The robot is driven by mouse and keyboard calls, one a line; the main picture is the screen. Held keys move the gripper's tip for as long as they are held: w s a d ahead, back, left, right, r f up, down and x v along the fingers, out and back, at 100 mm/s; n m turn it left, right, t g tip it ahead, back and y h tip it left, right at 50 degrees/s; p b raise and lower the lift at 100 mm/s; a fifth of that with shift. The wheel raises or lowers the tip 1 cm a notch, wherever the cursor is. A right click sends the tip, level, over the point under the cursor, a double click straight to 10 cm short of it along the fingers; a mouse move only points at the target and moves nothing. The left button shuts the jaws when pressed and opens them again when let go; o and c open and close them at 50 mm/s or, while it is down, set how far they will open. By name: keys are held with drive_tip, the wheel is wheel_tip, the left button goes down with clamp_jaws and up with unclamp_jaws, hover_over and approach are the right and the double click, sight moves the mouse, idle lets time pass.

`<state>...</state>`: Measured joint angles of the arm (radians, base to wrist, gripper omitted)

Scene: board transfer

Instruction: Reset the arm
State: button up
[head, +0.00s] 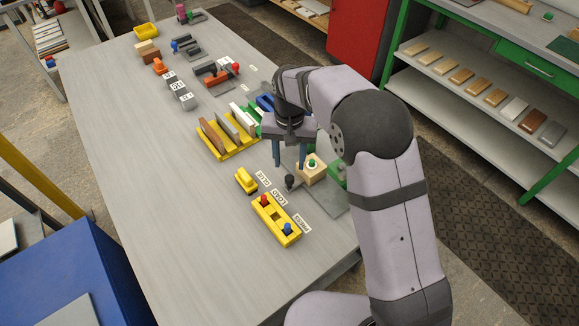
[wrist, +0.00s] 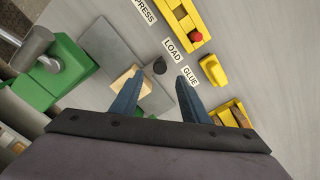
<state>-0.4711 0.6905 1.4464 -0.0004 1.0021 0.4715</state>
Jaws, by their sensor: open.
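My gripper (head: 289,160) hangs above the grey table (head: 130,190) with its two blue fingers pointing down and apart. It is open, with nothing between the fingers. In the wrist view my gripper (wrist: 160,80) has a black knob (wrist: 159,66) beyond the gap. The left finger partly covers the block (wrist: 124,76) in the wrist view.
A yellow rack (head: 231,153) holding several upright boards stands left of my gripper. A yellow box (head: 275,217) with red and blue buttons and a small yellow piece (head: 245,181) lie nearer the front. A green machine part (wrist: 62,72) adjoins the plate. The table's left side is clear.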

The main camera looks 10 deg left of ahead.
drive_tip(key=shift+r, duration=0.2)
idle(0.4)
drive_tip(key=shift+w+a+n, duration=0.2)
drive_tip(key=shift+w+n, duration=0.2)
drive_tip(key=shift+n, duration=0.3)
drive_tip(key=s+d+f+n, duration=0.1)
drive_tip(key=s+d+f, duration=0.1)
drive_tip(key=s, duration=0.3)
drive_tip(key=s+d+f+n+g, duration=0.1)
drive_tip(key=s+d+f, duration=0.1)
drive_tip(key=s+d, duration=0.2)
drive_tip(key=s+d+f+n, duration=0.1)
drive_tip(key=s+d+f, duration=0.1)
drive_tip(key=s, duration=0.3)
drive_tip(key=shift+s+d+f+g+h, duration=0.3)
drive_tip(key=shift+s+d+g+h, duration=0.05)
drive_tip(key=shift+d+g+h, duration=0.1)
drive_tip(key=s+d+r+m, duration=0.2)
drive_tip(key=s+d+r, duration=0.2)
drive_tip(key=s+d, duration=0.55)
drive_tip(key=w+d+r+m+t, duration=0.1)
drive_tip(key=d+r+m+t, duration=0.1)
drive_tip(key=d+r, duration=0.2)
drive_tip(key=shift+w+d+y, duration=0.2)
drive_tip(key=shift+w+y, duration=0.1)
drive_tip(key=shift+y, duration=0.15)
